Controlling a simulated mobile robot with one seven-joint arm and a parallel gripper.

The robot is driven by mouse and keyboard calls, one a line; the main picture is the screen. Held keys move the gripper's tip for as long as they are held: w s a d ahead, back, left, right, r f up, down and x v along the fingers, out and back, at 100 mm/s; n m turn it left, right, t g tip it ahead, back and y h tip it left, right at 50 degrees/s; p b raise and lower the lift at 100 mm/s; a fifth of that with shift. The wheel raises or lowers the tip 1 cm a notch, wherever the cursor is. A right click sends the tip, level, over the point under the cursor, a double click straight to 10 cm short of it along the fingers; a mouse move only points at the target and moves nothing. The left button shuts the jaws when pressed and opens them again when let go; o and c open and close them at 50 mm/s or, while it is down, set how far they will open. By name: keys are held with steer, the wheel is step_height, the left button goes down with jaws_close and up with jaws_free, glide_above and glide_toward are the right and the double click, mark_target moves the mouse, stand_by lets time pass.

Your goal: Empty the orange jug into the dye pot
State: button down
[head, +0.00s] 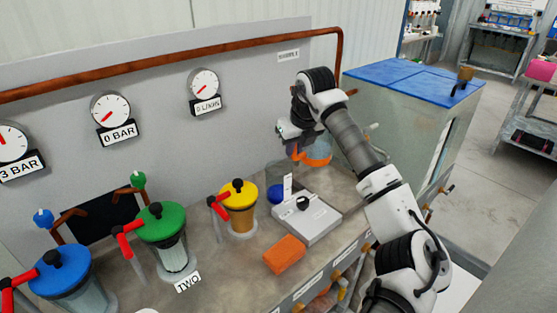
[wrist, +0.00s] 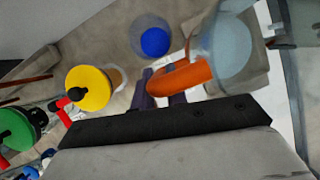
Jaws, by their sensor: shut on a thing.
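My gripper (head: 297,146) is shut on the orange handle (wrist: 180,77) of the jug, a clear, bluish vessel (wrist: 228,48). In the head view the jug (head: 319,152) hangs above the back right of the bench, partly hidden behind my arm. I cannot tell how much is in it or how far it is tilted. A clear round pot with a blue bottom, perhaps the dye pot (head: 276,188), stands on the bench below and left of the jug. In the wrist view this pot (wrist: 151,38) is left of the jug, apart from it.
A yellow-lidded pump (head: 238,196) stands left of the pot, with green (head: 162,225) and blue (head: 60,270) ones further left. A grey scale-like box (head: 306,218) and an orange block (head: 284,254) lie in front. Gauges (head: 204,84) hang on the panel behind.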

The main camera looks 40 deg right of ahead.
step_height(320, 180, up, 4)
steer(key=p, duration=0.3)
steer(key=s+a+r+m, duration=0.1)
steer(key=a+r, duration=0.4)
steer(key=a, duration=0.4)
steer(key=s+a+r+m, duration=0.1)
steer(key=a+r, duration=0.4)
steer(key=a, duration=0.4)
steer(key=s+a+r+h, duration=0.1)
steer(key=a+r, duration=0.4)
steer(key=a, duration=0.4)
steer(key=shift+a+m+b, duration=0.15)
steer(key=shift+m+b, duration=0.15)
steer(key=shift+m, duration=0.1)
